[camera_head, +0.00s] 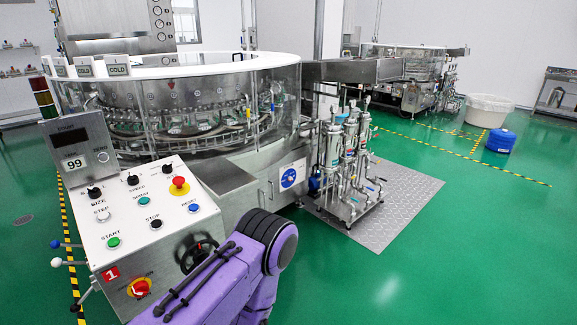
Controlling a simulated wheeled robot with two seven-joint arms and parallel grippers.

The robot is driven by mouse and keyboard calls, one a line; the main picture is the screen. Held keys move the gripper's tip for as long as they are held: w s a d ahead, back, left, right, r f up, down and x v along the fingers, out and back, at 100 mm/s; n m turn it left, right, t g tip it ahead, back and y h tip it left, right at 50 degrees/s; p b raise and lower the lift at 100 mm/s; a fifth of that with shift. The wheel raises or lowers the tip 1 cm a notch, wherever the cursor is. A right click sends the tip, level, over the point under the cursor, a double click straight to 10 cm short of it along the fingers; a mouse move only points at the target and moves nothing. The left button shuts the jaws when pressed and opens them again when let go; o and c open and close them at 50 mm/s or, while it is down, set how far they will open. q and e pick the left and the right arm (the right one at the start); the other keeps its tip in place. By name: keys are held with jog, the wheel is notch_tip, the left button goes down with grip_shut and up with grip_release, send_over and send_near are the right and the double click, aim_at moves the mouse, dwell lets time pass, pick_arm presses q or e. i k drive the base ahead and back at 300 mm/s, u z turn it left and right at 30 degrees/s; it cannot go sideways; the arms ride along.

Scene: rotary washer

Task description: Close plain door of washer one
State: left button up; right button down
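Washer one is the large round machine (190,110) with a clear wall and a white top ring, at the left and centre. Its control panel (130,215) carries a red "1" label. Low on its steel base are cabinet fronts with small handles. One front bears a round blue sign (289,177). The plain front (243,203) without a sign is left of it, partly behind my purple arm. I cannot tell whether it stands slightly open. Neither of my grippers is in view; only a purple arm link shows at the bottom centre.
Filter columns and pipes (345,155) stand on a metal floor plate (395,205) right of the base. Green floor (470,250) is free at the right. A second machine (410,75), a white tub (489,108) and a blue container (500,141) stand farther back.

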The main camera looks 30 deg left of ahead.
aim_at(232, 207)
jog(key=u, duration=0.05)
jog(key=i, duration=1.55)
jog(key=u, duration=0.6)
jog(key=i, duration=0.8)
jog(key=u, duration=1.6)
jog(key=i, duration=0.8)
jog(key=u, duration=0.8)
